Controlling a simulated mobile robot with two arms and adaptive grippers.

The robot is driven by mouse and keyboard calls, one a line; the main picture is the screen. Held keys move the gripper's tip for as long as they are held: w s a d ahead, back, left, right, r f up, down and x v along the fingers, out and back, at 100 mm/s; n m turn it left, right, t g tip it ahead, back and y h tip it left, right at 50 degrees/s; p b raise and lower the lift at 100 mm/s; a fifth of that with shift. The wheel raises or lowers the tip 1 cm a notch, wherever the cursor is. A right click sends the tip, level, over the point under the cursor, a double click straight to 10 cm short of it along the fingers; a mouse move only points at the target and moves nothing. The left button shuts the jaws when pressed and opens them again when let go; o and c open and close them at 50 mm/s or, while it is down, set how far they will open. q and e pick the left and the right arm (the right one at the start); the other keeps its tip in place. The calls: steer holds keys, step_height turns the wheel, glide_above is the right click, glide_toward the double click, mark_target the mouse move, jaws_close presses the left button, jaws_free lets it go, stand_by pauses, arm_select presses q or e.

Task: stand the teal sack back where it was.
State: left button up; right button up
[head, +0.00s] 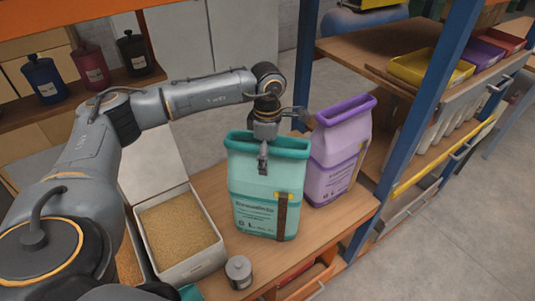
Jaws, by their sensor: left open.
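The teal sack (262,200) stands upright on the wooden bench (345,215), its wide mouth open at the top. It has a printed label and a dark strip on its front right. My left gripper (263,160) is at the sack's top rim, pointing down, with a finger in front of the sack's near side. It is open; whether it touches the sack I cannot tell. Its far finger is hidden. My right gripper is not in view.
A purple sack (337,155) stands close behind and right of the teal one. A white bin of grain (180,235) is to the left. A small grey metal weight (239,272) sits at the front. A blue rack post (400,140) rises to the right.

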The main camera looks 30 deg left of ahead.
arm_select(q)
steer(key=shift+r, duration=0.1)
steer(key=shift+r, duration=0.3)
step_height(320, 180, up, 10)
steer(key=b, duration=0.3)
steer(key=shift+r+b, duration=0.25)
steer(key=shift+b, duration=0.15)
steer(key=shift+r, duration=0.4)
steer(key=shift+f, duration=0.1)
